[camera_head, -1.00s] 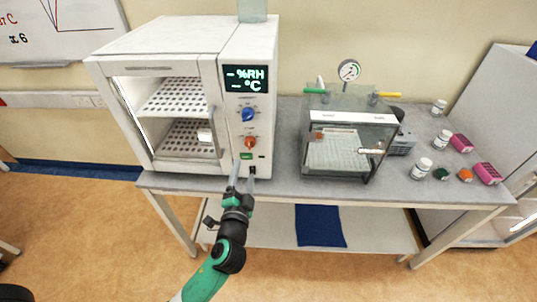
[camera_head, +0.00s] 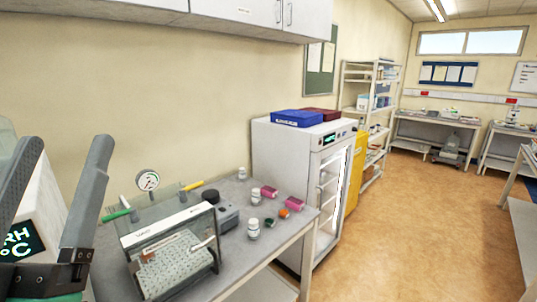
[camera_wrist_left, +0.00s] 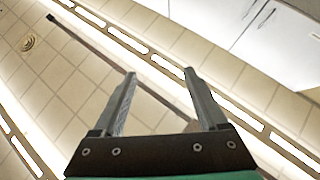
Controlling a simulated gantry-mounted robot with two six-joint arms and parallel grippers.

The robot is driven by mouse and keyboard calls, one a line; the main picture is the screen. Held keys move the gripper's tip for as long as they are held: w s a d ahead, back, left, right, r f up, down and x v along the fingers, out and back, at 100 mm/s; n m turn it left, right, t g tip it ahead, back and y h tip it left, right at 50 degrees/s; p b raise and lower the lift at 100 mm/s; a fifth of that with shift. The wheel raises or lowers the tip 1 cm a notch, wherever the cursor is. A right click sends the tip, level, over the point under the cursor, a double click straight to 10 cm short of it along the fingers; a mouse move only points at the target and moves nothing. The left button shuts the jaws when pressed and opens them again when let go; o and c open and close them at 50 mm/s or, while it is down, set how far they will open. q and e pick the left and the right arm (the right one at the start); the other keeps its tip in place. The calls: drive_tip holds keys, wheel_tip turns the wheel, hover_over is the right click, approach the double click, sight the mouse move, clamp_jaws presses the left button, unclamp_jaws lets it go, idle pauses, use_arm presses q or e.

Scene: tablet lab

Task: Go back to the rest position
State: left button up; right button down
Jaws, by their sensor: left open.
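My left gripper (camera_head: 62,190) is large and close at the left edge of the head view. Its two grey fingers stand upright and apart with nothing between them. In the left wrist view the same open gripper (camera_wrist_left: 158,98) points at ceiling tiles and light strips, touching nothing. Part of the white humidity chamber (camera_head: 30,215) shows behind the fingers, with its lit display partly hidden. My right gripper is in neither view.
A glass vacuum box (camera_head: 160,225) with a gauge (camera_head: 148,180) stands on the grey bench (camera_head: 240,208). White bottles (camera_head: 254,228) and pink boxes (camera_head: 293,203) lie beside it. A glass-door cabinet (camera_head: 283,160) stands beyond. Wall cabinets (camera_head: 240,12) hang above. The floor at right is clear.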

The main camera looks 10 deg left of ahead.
use_arm(q)
drive_tip(key=s+d+r+m+t+h, duration=0.2)
drive_tip(key=s+d+m+h, duration=0.15)
drive_tip(key=h, duration=0.25)
wheel_tip(320, 180, up, 25)
drive_tip(key=w+h+p, duration=0.1)
drive_tip(key=h+p, duration=0.1)
drive_tip(key=p, duration=2.3)
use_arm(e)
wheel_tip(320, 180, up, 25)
use_arm(q)
wheel_tip(320, 180, down, 38)
drive_tip(key=b, duration=3.8)
drive_tip(key=shift+d+f+g, duration=0.25)
drive_tip(key=shift+d+g, duration=0.05)
drive_tip(key=shift+d, duration=0.15)
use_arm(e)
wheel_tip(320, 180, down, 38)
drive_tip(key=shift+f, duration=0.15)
use_arm(q)
drive_tip(key=shift+a+n+y, duration=0.1)
drive_tip(key=shift+n+y, duration=0.25)
drive_tip(key=shift+y, duration=0.15)
